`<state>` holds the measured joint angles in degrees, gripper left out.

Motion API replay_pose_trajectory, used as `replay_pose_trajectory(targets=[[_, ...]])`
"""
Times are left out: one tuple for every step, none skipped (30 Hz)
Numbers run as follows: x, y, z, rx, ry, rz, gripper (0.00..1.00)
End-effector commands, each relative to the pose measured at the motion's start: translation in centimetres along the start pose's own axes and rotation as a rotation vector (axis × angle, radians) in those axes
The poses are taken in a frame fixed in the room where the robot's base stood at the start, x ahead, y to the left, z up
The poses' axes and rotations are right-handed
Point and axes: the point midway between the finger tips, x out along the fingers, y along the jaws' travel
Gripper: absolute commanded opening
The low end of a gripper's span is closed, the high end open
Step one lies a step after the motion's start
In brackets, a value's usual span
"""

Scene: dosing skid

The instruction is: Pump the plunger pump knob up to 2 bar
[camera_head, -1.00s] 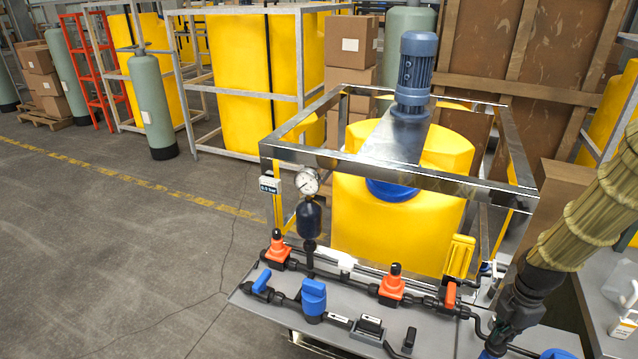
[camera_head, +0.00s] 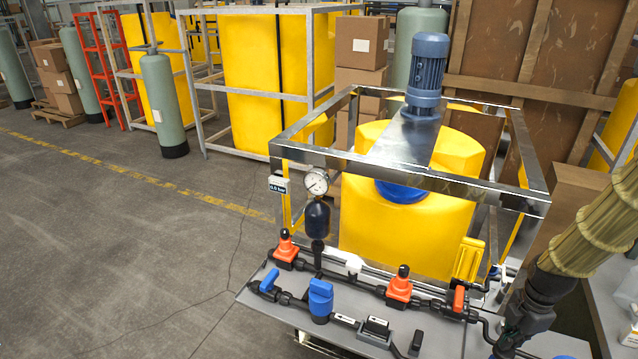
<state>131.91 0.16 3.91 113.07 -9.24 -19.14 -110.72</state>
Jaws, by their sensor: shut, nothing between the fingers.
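The dosing skid carries a round pressure gauge (camera_head: 316,182) on a black damper bottle (camera_head: 317,219). A small display (camera_head: 278,185) beside the gauge appears to read 0.0 bar. On the grey deck (camera_head: 262,309) are a blue valve-like body (camera_head: 320,298), a black box-like part (camera_head: 376,328) and a small black upright handle (camera_head: 416,343). I cannot tell for sure which part is the plunger pump knob. My gripper (camera_head: 508,346) is at the lower right, pointing down by the deck's right end. It is shut and empty; its tips are small and dark against the piping.
Orange valves (camera_head: 399,288) and black pipes run along the deck. A steel frame (camera_head: 420,177) surrounds the yellow tank (camera_head: 400,235), with a motor (camera_head: 427,70) above. Cartons (camera_head: 570,205) stand at the right. The floor at left is clear.

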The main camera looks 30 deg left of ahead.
Motion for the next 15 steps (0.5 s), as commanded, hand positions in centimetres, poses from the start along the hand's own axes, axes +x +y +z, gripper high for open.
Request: replay_pose_trajectory(targets=[[0.0,0.0,0.0,0.0,0.0,0.0,0.0],[0.0,0.0,0.0,0.0,0.0,0.0,0.0],[0.1,0.0,0.0,0.0,0.0,0.0,0.0],[0.1,0.0,0.0,0.0,0.0,0.0,0.0],[0.2,0.0,0.0,0.0,0.0,0.0,0.0],[0.3,0.0,0.0,0.0,0.0,0.0,0.0],[0.3,0.0,0.0,0.0,0.0,0.0,0.0],[0.4,0.0,0.0,0.0,0.0,0.0,0.0],[0.5,0.0,0.0,0.0,0.0,0.0,0.0],[0.6,0.0,0.0,0.0,0.0,0.0,0.0],[0.7,0.0,0.0,0.0,0.0,0.0,0.0],[0.8,0.0,0.0,0.0,0.0,0.0,0.0],[0.9,0.0,0.0,0.0,0.0,-0.001,0.0],[1.0,0.0,0.0,0.0,0.0,-0.001,0.0],[1.1,0.0,0.0,0.0,0.0,-0.001,0.0]])
